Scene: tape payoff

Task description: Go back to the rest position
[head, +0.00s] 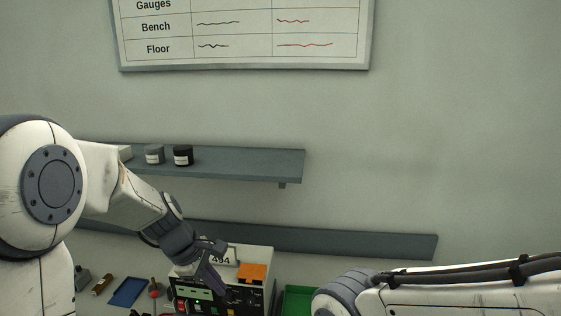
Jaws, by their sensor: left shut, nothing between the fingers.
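My left gripper (213,262) is shut and empty. It hangs in front of a boxy machine (258,293) at the bottom middle, which has a "494" label, an orange block on top and a lit green display. The gripper hides part of the machine's front and top, and I cannot tell whether it touches it. My right arm (450,292) comes in at the lower right, but its gripper is outside the view.
A grey wall shelf (240,165) holds small jars (183,155). A lower rail (350,243) runs along the wall. A blue tray (128,291), a red-knobbed lever (155,293) and a green bin (297,300) sit beside the machine. A whiteboard (240,35) hangs above.

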